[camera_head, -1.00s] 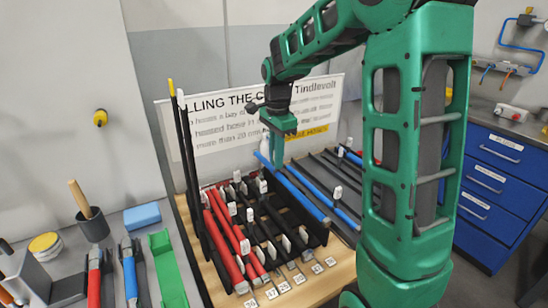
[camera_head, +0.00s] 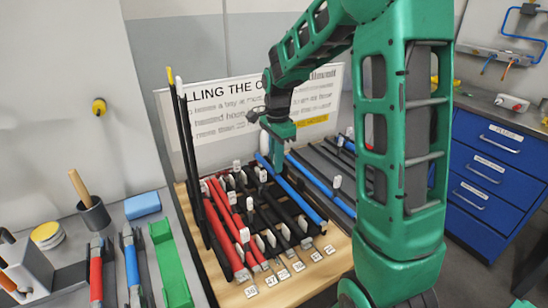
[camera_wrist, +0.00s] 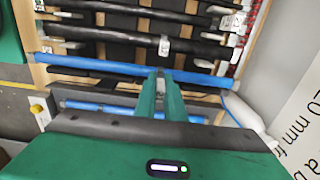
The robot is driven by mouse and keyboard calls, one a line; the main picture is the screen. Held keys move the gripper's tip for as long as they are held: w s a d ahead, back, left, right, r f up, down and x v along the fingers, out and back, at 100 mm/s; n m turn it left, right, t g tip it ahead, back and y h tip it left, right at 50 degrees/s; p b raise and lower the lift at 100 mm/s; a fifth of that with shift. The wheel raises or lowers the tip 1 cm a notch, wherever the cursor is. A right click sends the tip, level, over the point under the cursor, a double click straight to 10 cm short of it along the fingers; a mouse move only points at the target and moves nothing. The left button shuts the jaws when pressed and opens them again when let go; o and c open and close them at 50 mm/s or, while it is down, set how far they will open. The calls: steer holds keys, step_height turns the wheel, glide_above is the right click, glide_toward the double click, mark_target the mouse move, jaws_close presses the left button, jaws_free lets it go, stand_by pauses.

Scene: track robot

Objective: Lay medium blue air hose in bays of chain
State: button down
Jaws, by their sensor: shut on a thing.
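My gripper (camera_head: 278,163) is shut on a blue hose (camera_head: 295,193), gripping it near its far end. The hose slants along the right side of the black chain (camera_head: 211,225). In the wrist view, the fingers (camera_wrist: 166,86) close on the same blue hose (camera_wrist: 95,64), which runs across the picture beside black hoses. I cannot tell whether the hose rests on the bay floor or hovers above it. Red hoses (camera_head: 222,222) and black hoses lie in the chain's left and middle bays, with white tabs among them. Another blue hose (camera_head: 319,183) lies on the rack to the right.
A sign (camera_head: 225,120) stands behind the chain. Tall black uprights (camera_head: 187,140) rise at its left. A grey bench at left holds a green tray (camera_head: 168,265), a blue block (camera_head: 142,205) and a cup (camera_head: 94,216). Blue drawers (camera_head: 490,185) stand at far right.

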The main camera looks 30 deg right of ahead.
steer(key=shift+f, duration=2)
steer(key=c, duration=1.8)
jaws_free()
steer(key=shift+o, duration=0.2)
step_height(320, 180, up, 11)
steer(key=shift+f, duration=0.15)
